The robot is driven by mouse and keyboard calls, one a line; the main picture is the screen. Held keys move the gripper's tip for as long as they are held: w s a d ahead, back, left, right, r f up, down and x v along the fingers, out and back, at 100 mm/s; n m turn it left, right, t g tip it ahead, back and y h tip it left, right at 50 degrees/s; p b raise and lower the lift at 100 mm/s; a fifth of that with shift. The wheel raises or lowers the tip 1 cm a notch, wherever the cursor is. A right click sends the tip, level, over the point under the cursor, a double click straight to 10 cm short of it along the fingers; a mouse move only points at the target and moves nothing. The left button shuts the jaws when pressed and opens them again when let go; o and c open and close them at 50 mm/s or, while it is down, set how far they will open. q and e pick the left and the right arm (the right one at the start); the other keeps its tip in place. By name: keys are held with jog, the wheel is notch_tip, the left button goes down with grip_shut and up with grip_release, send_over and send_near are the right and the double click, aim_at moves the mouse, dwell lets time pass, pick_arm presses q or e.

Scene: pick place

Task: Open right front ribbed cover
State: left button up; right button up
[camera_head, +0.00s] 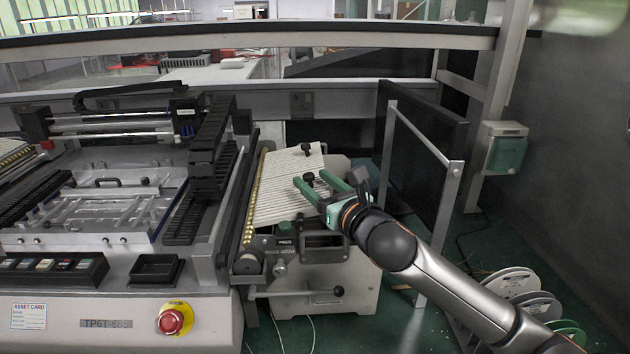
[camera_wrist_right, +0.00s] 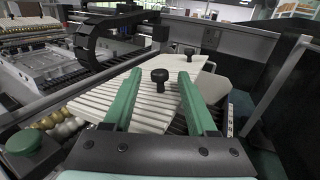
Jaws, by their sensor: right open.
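The front ribbed cover (camera_head: 275,205) is a cream, ridged panel on the right-hand machine, beside a row of brass-coloured rollers. Its black knob (camera_wrist_right: 160,78) stands up between my fingers in the right wrist view. A rear ribbed panel (camera_head: 287,162) with its own black knob (camera_head: 306,148) lies behind it. My right gripper (camera_head: 313,180) is open, with its two green fingers over the front cover, one either side of the knob. A gap shows between each finger and the knob in the wrist view. My gripper hides part of the cover's right side. My left gripper is not in view.
A black cable chain (camera_head: 212,150) rises just left of the covers. A metal-framed dark panel (camera_head: 425,150) stands to the right. A lever with a black ball (camera_head: 338,291) sticks out below. Reels (camera_head: 510,285) lie on the green floor at right.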

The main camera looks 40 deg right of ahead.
jog(key=shift+w, duration=0.15)
grip_shut()
dwell(0.4)
dwell(1.0)
